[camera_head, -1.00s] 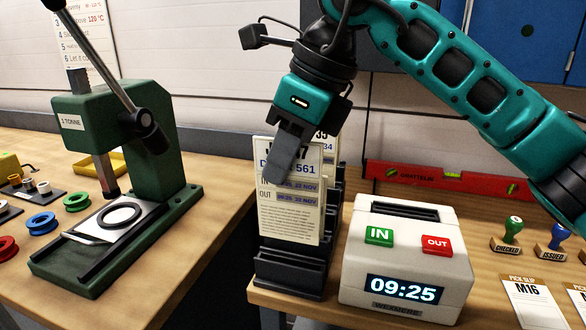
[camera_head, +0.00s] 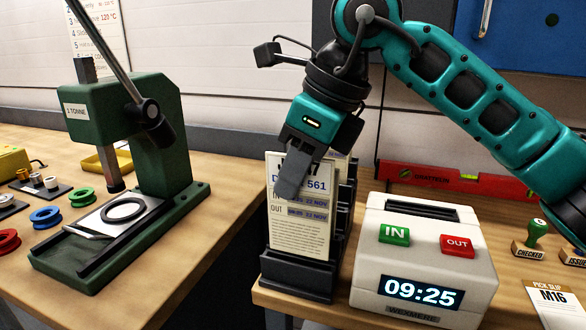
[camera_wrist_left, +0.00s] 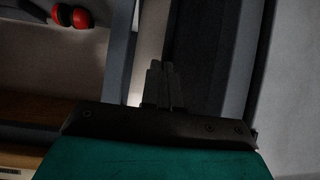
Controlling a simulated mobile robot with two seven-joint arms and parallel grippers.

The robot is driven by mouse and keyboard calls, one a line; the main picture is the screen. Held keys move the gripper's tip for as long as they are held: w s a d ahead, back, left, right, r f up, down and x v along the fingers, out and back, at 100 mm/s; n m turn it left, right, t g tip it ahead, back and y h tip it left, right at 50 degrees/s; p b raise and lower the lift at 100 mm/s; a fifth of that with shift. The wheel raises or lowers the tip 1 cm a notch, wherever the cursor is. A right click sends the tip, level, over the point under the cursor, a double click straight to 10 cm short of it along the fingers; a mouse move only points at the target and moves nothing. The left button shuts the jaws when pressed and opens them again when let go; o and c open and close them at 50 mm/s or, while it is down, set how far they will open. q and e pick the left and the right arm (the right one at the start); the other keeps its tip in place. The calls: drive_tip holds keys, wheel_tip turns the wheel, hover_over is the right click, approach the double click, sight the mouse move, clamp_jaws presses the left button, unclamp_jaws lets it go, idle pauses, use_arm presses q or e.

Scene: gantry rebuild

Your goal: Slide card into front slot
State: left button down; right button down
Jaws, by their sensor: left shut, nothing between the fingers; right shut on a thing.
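A cream card (camera_head: 300,236) with printed "IN" and "OUT" lines hangs upright in my right gripper (camera_head: 287,187). The gripper is shut on its upper part, and a dark finger covers some of the print. The card's lower edge is at the front slot of the black stepped rack (camera_head: 297,277). I cannot tell how deep it sits in the slot. Another card (camera_head: 338,155) stands behind it, mostly hidden. My left gripper (camera_wrist_left: 160,70) shows only in the left wrist view, shut and empty.
A white time clock (camera_head: 420,262) reading 09:25 stands close to the rack's right. A red level (camera_head: 440,179) lies behind it. A green press (camera_head: 150,150) stands on the left bench, across a gap. Stamps (camera_head: 531,240) and a pick slip (camera_head: 556,302) lie at right.

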use_arm(q)
drive_tip(key=shift+w+d+f+b, duration=0.45)
drive_tip(key=shift+f+b, duration=0.1)
drive_tip(key=shift+b, duration=0.75)
use_arm(e)
drive_tip(key=shift+f, duration=1.9)
use_arm(q)
drive_tip(key=shift+s, duration=0.1)
drive_tip(key=shift+s+f, duration=0.15)
use_arm(e)
drive_tip(key=c, duration=1.1)
unclamp_jaws()
drive_tip(key=shift+c, duration=0.2)
drive_tip(key=p+v, duration=0.1)
drive_tip(key=v, duration=1)
drive_tip(key=shift+r+p, duration=0.3)
drive_tip(key=shift+p, duration=0.05)
use_arm(q)
drive_tip(key=shift+a+r, duration=0.15)
drive_tip(key=shift+r, duration=0.35)
use_arm(e)
drive_tip(key=shift+s+d+r, duration=0.15)
drive_tip(key=shift+d+r, duration=0.2)
drive_tip(key=shift+r, duration=0.25)
use_arm(q)
drive_tip(key=shift+s, duration=0.2)
